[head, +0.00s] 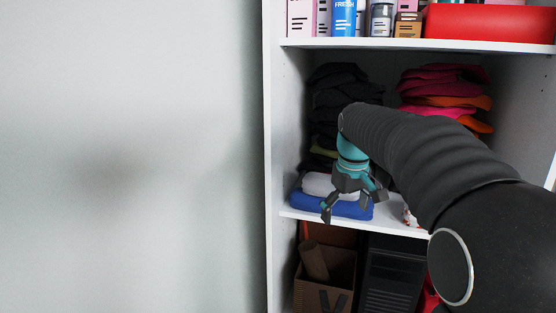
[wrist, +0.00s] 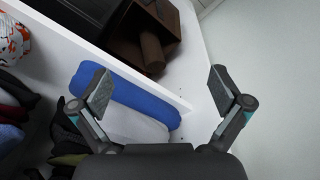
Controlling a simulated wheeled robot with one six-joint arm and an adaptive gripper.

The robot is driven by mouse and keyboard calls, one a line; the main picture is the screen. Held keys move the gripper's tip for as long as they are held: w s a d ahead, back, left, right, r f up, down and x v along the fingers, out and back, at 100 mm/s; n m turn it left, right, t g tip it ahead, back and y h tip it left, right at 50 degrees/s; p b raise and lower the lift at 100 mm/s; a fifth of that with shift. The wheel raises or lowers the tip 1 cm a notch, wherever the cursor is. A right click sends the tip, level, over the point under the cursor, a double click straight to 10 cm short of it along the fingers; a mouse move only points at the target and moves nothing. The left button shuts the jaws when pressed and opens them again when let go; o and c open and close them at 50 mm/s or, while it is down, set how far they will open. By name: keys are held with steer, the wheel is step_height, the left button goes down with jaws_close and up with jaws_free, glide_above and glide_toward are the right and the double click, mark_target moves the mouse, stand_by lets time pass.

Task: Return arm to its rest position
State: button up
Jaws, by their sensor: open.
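My gripper (head: 352,200) is at the front of the wardrobe's middle shelf (head: 395,226), at the end of my dark arm, which reaches in from the right. Its fingers are spread wide with nothing between them. In the wrist view my gripper (wrist: 160,93) also shows open and empty. Behind it in the head view lie a rolled blue cloth (head: 300,206) and a rolled white cloth (head: 315,184). The blue cloth (wrist: 125,95) shows between the fingers in the wrist view, beyond them. I cannot tell whether a finger touches it.
Stacks of dark clothes (head: 345,85) and red and orange clothes (head: 440,88) stand on the same shelf. The shelf above (head: 420,45) holds boxes and a red container (head: 480,22). Below is a brown box (head: 340,268). The left wall (head: 130,150) has free room in front.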

steer(key=s+f+m+t, duration=0.2)
steer(key=s+f, duration=0.2)
steer(key=s, duration=1)
steer(key=s+f+m+t, duration=0.1)
steer(key=s+f+m, duration=0.2)
steer(key=s, duration=1.2)
steer(key=shift+f+t, duration=0.4)
steer(key=shift+f, duration=0.25)
